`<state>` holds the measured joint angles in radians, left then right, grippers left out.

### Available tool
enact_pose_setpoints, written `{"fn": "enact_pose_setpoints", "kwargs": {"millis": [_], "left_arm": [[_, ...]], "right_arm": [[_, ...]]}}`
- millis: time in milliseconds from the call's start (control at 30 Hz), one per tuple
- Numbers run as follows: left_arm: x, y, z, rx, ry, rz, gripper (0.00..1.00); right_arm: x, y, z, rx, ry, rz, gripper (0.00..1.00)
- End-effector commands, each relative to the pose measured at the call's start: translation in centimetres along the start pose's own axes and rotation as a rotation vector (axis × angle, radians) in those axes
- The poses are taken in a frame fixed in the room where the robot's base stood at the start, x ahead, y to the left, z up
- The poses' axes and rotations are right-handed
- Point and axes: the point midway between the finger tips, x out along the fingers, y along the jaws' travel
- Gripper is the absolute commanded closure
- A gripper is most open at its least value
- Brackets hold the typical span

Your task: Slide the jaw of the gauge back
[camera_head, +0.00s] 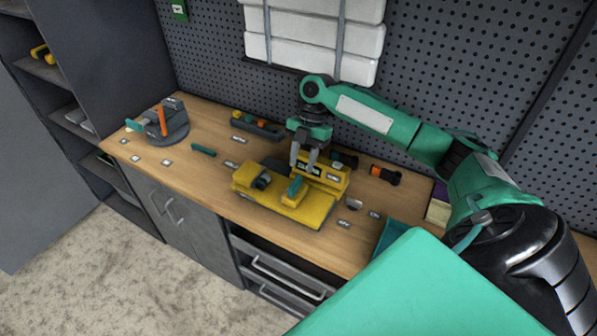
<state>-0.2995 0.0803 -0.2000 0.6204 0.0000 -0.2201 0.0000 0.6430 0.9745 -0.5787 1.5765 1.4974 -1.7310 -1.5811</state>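The gauge (318,212) is a yellow block-like device lying on the wooden workbench. It has a raised yellow back part with a dark display and a dark round part (261,180) on its left. A small teal piece (294,187), which looks like the jaw, stands on its front middle. My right gripper (304,168) points down just behind and above the teal piece. Its two grey fingers are apart with nothing visible between them. I cannot tell whether a fingertip touches the gauge. My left gripper is not in view.
A grey vise-like tool (168,125) with an orange part stands at the bench's left. A dark tool tray (257,125) lies at the back. An orange-and-black tool (385,174) and a teal bin (395,235) are to the right. Small labels lie on the bench. A pegboard wall stands behind.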

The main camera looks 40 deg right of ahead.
Motion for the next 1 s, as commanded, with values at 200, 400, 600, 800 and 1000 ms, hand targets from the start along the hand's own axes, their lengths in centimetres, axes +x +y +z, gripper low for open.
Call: {"fn": "enact_pose_setpoints", "kwargs": {"millis": [200, 400, 600, 800, 1000], "left_arm": [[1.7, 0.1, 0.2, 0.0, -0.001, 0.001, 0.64], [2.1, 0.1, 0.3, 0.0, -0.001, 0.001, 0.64], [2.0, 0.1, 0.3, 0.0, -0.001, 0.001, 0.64], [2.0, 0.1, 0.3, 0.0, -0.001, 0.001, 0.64], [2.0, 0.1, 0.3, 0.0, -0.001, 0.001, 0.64]], "right_arm": [[-4.3, -0.1, 0.1, 0.001, -0.002, 0.002, 0.64], [-6.3, -0.1, 0.1, 0.0, -0.001, 0.001, 0.64], [-6.7, -0.2, 0.0, 0.001, 0.0, -0.001, 0.64], [-6.6, -0.2, 0.0, 0.001, 0.0, -0.001, 0.64], [-6.6, -0.2, 0.0, 0.001, 0.0, -0.001, 0.64]]}}
